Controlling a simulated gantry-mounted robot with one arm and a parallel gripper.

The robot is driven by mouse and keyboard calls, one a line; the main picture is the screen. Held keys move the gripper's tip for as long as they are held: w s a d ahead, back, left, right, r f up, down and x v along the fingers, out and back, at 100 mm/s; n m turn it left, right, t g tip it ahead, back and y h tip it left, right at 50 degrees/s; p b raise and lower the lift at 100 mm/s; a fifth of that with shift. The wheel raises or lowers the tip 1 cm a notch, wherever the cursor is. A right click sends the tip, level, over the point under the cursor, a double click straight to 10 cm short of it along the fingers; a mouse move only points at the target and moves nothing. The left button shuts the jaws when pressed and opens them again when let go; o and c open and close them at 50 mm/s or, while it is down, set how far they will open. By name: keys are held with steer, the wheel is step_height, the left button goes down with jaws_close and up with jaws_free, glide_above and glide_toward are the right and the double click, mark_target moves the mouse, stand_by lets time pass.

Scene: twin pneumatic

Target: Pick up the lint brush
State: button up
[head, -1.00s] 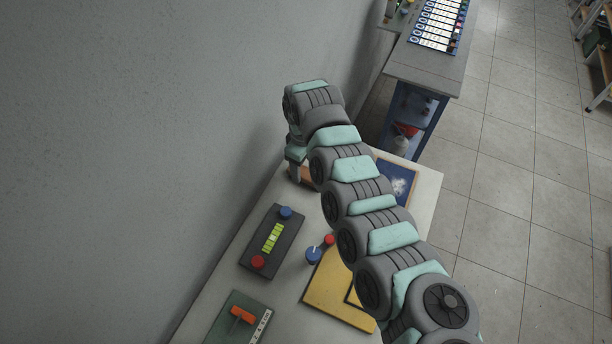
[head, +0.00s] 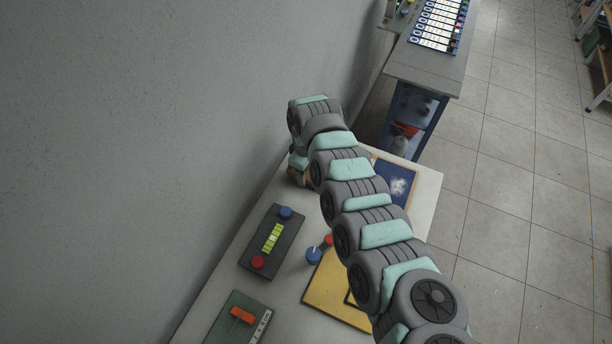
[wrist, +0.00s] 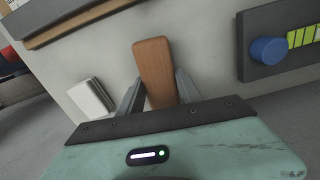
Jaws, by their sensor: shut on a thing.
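The lint brush (wrist: 154,62) shows in the wrist view as a flat wooden piece with a rounded end. It lies between the two fingers of my gripper (wrist: 158,92), which is shut on it. The brush's lower part is hidden behind the gripper's body. In the head view my gripper (head: 298,168) is at the far left end of the table, by the wall, with a small brown part of the brush (head: 295,177) showing below it. My arm hides most of the brush there.
A dark panel (head: 289,240) with blue and red knobs sits on the table (head: 226,282). A green panel (head: 225,322) with an orange handle is nearer. A yellow frame (head: 322,292) and a blue picture panel (head: 402,171) lie partly under my arm. A white block (wrist: 91,97) is near my gripper.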

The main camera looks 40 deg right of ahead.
jaws_close()
steer(key=shift+r, duration=0.1)
step_height(320, 180, up, 20)
stand_by(0.6)
